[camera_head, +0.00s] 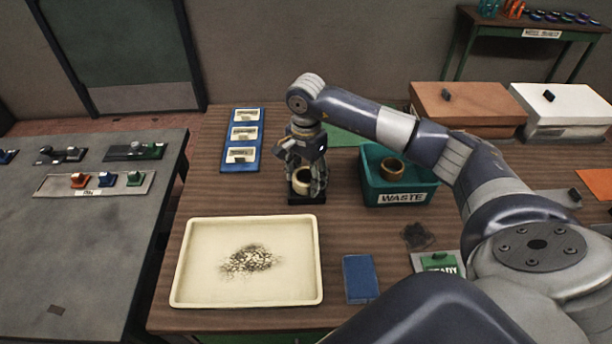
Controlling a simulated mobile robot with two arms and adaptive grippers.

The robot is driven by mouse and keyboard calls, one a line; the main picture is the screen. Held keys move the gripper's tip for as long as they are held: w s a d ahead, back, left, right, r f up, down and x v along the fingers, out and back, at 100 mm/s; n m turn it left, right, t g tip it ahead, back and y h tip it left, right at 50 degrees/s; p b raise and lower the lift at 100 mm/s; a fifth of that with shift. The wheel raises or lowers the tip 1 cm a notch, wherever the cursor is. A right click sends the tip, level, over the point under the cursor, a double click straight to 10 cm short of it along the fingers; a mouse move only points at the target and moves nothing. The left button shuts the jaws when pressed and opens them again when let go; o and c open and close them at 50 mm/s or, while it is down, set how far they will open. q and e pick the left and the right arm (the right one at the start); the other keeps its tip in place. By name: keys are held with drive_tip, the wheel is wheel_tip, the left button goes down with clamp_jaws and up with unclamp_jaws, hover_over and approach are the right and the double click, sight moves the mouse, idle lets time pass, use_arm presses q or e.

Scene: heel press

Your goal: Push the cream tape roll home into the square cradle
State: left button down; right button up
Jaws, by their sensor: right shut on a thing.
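The cream tape roll (302,181) sits between the fingers of my right gripper (304,184), low over a black square cradle (306,199). The fingers come down around the roll from above and are shut on it. The roll's lower part is at the cradle; how deep it sits cannot be made out, since the fingers hide much of it. My left gripper is not in view.
A teal waste bin (402,198) holding a brown roll (392,169) stands just right of the cradle. A cream tray (305,291) with a pile of bits lies in front. A blue rack (242,139) is behind left, a blue block (360,279) front right.

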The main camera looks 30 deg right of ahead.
drive_tip(key=shift+s+a+f, duration=0.1)
drive_tip(key=shift+s+f, duration=0.1)
drive_tip(key=shift+f, duration=0.1)
idle(0.5)
drive_tip(key=o, duration=1)
drive_tip(key=shift+o, duration=0.8)
drive_tip(key=shift+w, duration=0.15)
drive_tip(key=o, duration=0.5)
drive_tip(key=shift+r, duration=0.15)
drive_tip(key=shift+r, duration=0.15)
wheel_tip(320, 180, up, 7)
drive_tip(key=p, duration=0.3)
drive_tip(key=shift+f, duration=0.2)
